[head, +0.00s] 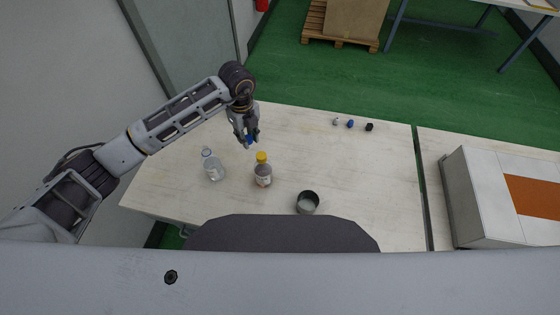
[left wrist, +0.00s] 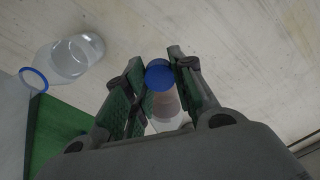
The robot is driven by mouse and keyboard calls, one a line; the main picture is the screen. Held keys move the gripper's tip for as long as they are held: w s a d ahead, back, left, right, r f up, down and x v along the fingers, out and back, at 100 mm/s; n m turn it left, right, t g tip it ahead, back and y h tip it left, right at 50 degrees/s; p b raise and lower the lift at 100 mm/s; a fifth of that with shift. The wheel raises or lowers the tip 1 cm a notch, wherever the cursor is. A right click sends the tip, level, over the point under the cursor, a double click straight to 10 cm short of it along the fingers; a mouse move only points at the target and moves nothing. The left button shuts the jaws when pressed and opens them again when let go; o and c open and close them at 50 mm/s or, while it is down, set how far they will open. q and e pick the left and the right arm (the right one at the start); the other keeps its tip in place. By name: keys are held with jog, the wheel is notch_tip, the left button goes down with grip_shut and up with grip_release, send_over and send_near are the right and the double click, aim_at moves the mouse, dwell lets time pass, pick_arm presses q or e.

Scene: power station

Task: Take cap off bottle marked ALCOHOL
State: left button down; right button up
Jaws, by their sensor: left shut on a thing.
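My left gripper (head: 246,137) points down above the table and is shut on a blue cap (left wrist: 159,74), held between the fingertips in the left wrist view. A pale, brownish, clear shape shows right behind the cap there, and I cannot tell whether it is joined to it. A bottle with a yellow cap (head: 263,172) and a label stands nearer to me. No label is readable. My right gripper is out of view.
A dark open cup (head: 307,202) stands right of the bottles on the pale table (head: 365,190). A small white piece (head: 336,121), a blue one (head: 350,124) and a black one (head: 369,127) lie near the far edge. A grey case (head: 480,210) is farther right.

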pick_arm(q)
jog(key=shift+s+d+f+n+b, duration=0.1)
jog(key=shift+d+f+n+b, duration=0.1)
jog(key=shift+n, duration=0.55)
jog(key=shift+s+d+f+n+b, duration=0.15)
jog(key=shift+f+n, duration=0.1)
jog(key=shift+n, duration=0.55)
jog(key=shift+s+d+f+n+b, duration=0.1)
jog(key=shift+f+n+b, duration=0.1)
jog(key=shift+n, duration=0.55)
jog(key=shift+s+d+f+n+b, duration=0.1)
jog(key=shift+f+n+b, duration=0.1)
jog(key=shift+n, duration=0.65)
jog(key=shift+s+d+f+n+b, duration=0.1)
jog(key=shift+f+n+b, duration=0.05)
jog(key=shift+n, duration=0.7)
send_over(255, 159)
jog(key=s, duration=0.2)
jog(key=shift+w+d+f, duration=0.1)
jog(key=shift+w+f, duration=0.05)
jog(key=shift+f, duration=3)
jog(key=shift+f+p, duration=0.3)
jog(key=shift+f, duration=1.55)
jog(key=shift+f, duration=0.2)
